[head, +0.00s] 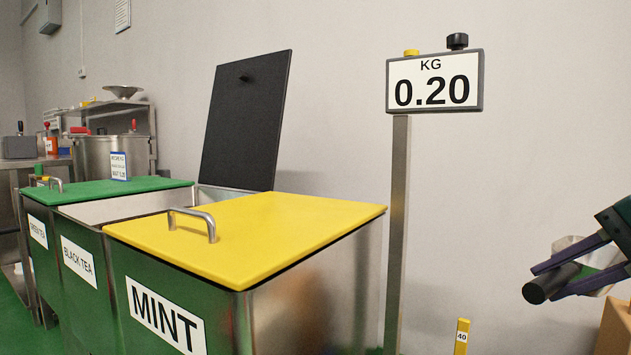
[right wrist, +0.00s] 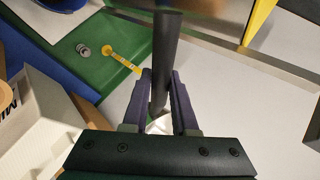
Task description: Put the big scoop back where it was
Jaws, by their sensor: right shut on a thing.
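The big scoop has a black handle (head: 543,287) and a pale metal bowl (head: 603,256), and shows at the right edge of the head view. My right gripper (head: 558,280) is shut on the handle, whose end sticks out past the fingers. In the right wrist view the handle (right wrist: 166,45) runs up between the two fingers of the gripper (right wrist: 162,82); the bowl is mostly hidden there. The scoop is held in the air, right of the scale post. My left gripper is not in view.
A bin labelled MINT (head: 165,315) has a shut yellow lid (head: 260,230). Beside it the black tea bin (head: 78,262) stands open, its black lid (head: 245,120) raised. A green lid (head: 110,190) lies further left. A scale display (head: 434,82) reads 0.20. A cardboard box (head: 615,328) is lower right.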

